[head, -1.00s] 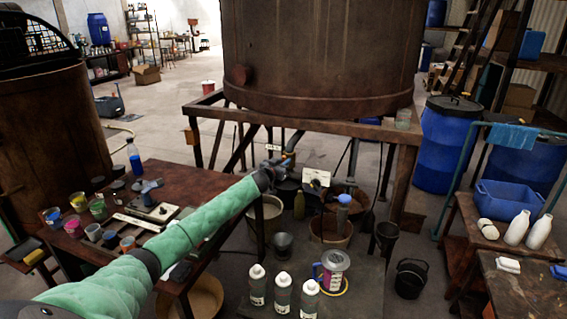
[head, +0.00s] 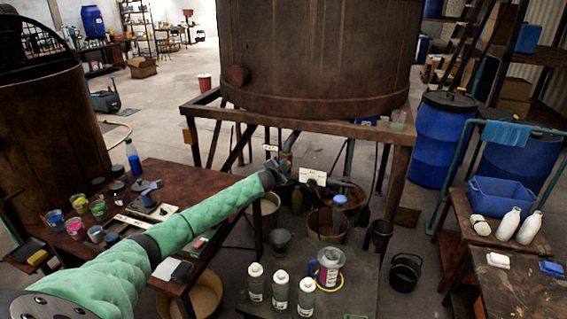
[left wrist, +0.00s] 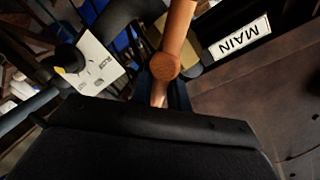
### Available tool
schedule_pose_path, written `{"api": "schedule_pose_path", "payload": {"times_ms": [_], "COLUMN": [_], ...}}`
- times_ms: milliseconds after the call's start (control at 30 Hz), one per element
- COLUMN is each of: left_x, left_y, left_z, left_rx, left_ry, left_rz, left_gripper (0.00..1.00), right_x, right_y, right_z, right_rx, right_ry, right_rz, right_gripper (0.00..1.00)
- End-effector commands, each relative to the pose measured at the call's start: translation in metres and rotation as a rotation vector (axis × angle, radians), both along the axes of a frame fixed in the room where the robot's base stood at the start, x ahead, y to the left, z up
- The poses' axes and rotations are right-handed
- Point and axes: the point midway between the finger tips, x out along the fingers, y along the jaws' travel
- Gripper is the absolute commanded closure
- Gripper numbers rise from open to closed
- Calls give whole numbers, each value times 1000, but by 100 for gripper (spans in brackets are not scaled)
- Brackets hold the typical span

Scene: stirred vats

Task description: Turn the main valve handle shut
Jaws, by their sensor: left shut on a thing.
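The main valve is under the big rusty vat, beside a white label reading MAIN (left wrist: 240,38) in the left wrist view. A copper-orange part with a round end (left wrist: 166,66) stands in front of my left gripper (left wrist: 172,92). A thinner, paler piece below it sits between the dark fingers, and the gripper is shut on it. This looks like the valve handle, mostly hidden by the fingers. In the head view my left gripper (head: 273,175) is at the pipework under the vat, where the handle is too small to make out. My right gripper is not in view.
The vat (head: 318,60) stands on a wooden frame (head: 340,131) above the valve. A white sign card (head: 313,177) is just right of my gripper. A cluttered table (head: 150,190) lies under my left arm. Several bottles and a black bucket (head: 405,272) stand in front.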

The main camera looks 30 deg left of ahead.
Motion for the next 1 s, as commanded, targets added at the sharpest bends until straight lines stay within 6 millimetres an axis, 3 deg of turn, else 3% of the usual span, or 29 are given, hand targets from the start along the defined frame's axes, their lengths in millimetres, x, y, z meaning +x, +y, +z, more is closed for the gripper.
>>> {"api": "schedule_pose_path", "payload": {"times_ms": [500, 1000], "left_x": [1, 1], "left_y": [-6, -6], "left_z": [-11, -17], "left_rx": [449, 660], "left_ry": [109, 160], "left_rz": [-2, -2], "left_gripper": [100, 100], "right_x": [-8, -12], "right_y": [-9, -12], "right_z": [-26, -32], "right_rx": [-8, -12], "right_ry": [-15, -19], "right_rz": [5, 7], "right_gripper": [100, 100]}}
